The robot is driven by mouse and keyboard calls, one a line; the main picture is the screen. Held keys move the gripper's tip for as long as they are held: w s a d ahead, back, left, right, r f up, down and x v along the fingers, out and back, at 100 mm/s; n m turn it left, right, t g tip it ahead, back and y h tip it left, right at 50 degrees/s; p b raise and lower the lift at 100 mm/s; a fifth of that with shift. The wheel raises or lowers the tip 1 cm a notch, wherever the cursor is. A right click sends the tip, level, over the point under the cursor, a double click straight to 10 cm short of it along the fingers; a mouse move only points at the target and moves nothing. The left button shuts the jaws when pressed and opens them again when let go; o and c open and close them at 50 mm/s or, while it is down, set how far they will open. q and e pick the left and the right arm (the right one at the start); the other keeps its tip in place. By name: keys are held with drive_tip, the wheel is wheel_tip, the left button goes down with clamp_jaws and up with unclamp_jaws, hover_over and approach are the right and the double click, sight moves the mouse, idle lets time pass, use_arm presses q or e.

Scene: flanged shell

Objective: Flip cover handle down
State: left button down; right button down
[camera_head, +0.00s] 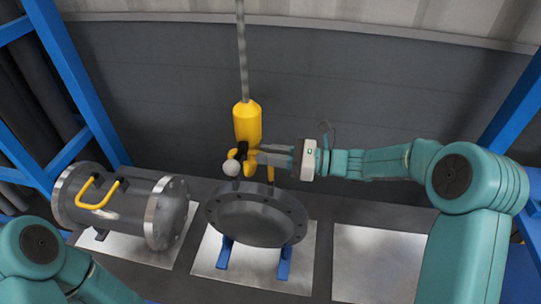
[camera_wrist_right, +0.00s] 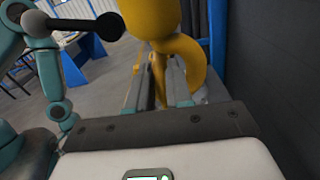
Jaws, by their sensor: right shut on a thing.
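The round grey cover (camera_head: 258,215) is a flanged disc with bolt holes, in the middle of the head view. Its yellow handle (camera_head: 270,174) stands raised at the far side; its upper part is largely hidden by the hook and my gripper. My right gripper (camera_head: 266,157) comes in from the right and is shut on the handle, close beside the yellow hoist hook (camera_head: 246,172). In the right wrist view, yellow bar (camera_wrist_right: 158,76) shows between the fingers, with the curved hook (camera_wrist_right: 194,60) close by. My left gripper is out of view; only part of that arm shows.
A yellow hoist block (camera_head: 247,122) hangs on a chain above the cover. A black rod with a grey ball end (camera_head: 231,168) sticks out near the hook. The flanged shell (camera_head: 125,208) lies at the left. A bare metal plate (camera_head: 375,262) is free at the right.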

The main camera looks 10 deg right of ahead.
drive_tip(key=s+a+f+n+b, duration=0.2)
drive_tip(key=n+b, duration=0.6)
drive_tip(key=b, duration=0.9)
drive_tip(key=s+a+f+n+b, duration=0.1)
drive_tip(key=s+f+n+b, duration=0.6)
drive_tip(key=b, duration=1.1)
drive_tip(key=shift+s+a+f+n, duration=0.15)
drive_tip(key=shift+a+f+n, duration=0.25)
drive_tip(key=shift+f+n, duration=0.65)
drive_tip(key=shift+f+m, duration=0.25)
drive_tip(key=shift+f, duration=0.05)
drive_tip(key=c, duration=1.2)
unclamp_jaws()
drive_tip(key=shift+o, duration=0.5)
drive_tip(key=shift+d, duration=0.1)
drive_tip(key=shift+r, duration=0.1)
